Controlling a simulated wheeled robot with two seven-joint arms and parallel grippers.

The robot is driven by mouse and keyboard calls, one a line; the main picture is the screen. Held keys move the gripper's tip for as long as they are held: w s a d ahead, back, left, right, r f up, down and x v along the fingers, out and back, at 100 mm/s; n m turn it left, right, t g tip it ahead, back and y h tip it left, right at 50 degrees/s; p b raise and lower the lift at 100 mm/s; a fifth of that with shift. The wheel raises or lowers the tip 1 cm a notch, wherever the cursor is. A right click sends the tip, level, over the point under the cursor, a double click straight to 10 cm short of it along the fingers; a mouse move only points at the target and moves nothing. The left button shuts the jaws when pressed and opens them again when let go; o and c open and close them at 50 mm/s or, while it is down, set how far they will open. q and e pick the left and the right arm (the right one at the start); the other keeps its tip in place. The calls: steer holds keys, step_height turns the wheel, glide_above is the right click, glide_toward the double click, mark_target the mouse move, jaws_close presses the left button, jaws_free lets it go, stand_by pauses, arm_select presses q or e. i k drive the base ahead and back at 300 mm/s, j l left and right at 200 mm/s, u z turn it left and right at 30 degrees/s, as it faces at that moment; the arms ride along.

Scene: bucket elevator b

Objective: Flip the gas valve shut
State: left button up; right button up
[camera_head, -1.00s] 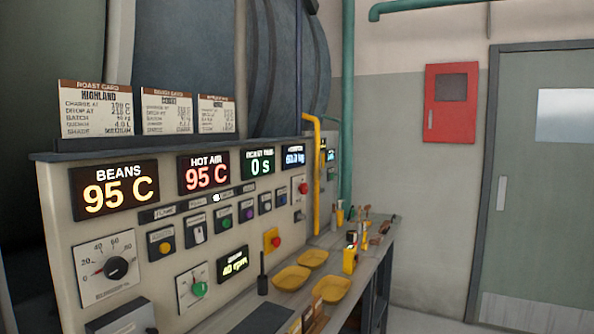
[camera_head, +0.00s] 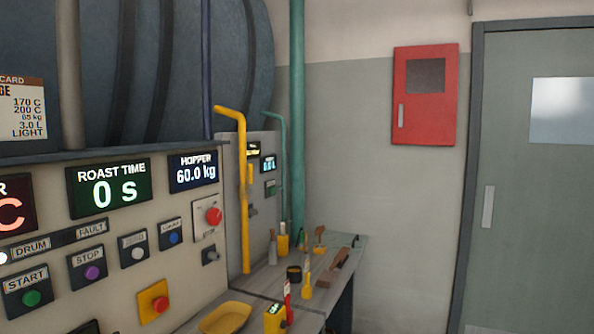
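A yellow pipe (camera_head: 244,225) stands upright at the right end of the control panel. It bends left at its top and runs down to the bench. A short yellow upright piece (camera_head: 250,174) sits right beside the pipe at mid-height and looks like a valve lever, but it is too small to be sure. A small grey fitting (camera_head: 253,210) is just below it. Neither of my grippers is in view.
The control panel (camera_head: 120,255) fills the left side. The bench (camera_head: 262,280) below holds a yellow tray (camera_head: 226,318), a yellow handheld meter (camera_head: 275,318) and several tools. A red wall cabinet (camera_head: 425,120) and a grey door (camera_head: 530,200) are at right. The floor at lower right looks clear.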

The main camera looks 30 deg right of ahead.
mark_target(251, 174)
steer(key=i+l+z, duration=0.1)
steer(key=i+l, duration=0.15)
steer(key=l, duration=0.25)
steer(key=i+l+z, duration=0.15)
steer(key=i+l, duration=0.15)
steer(key=l, duration=0.2)
steer(key=i+l+z, duration=0.1)
steer(key=i+l, duration=0.25)
steer(key=k+l, duration=0.05)
steer(key=l, duration=0.05)
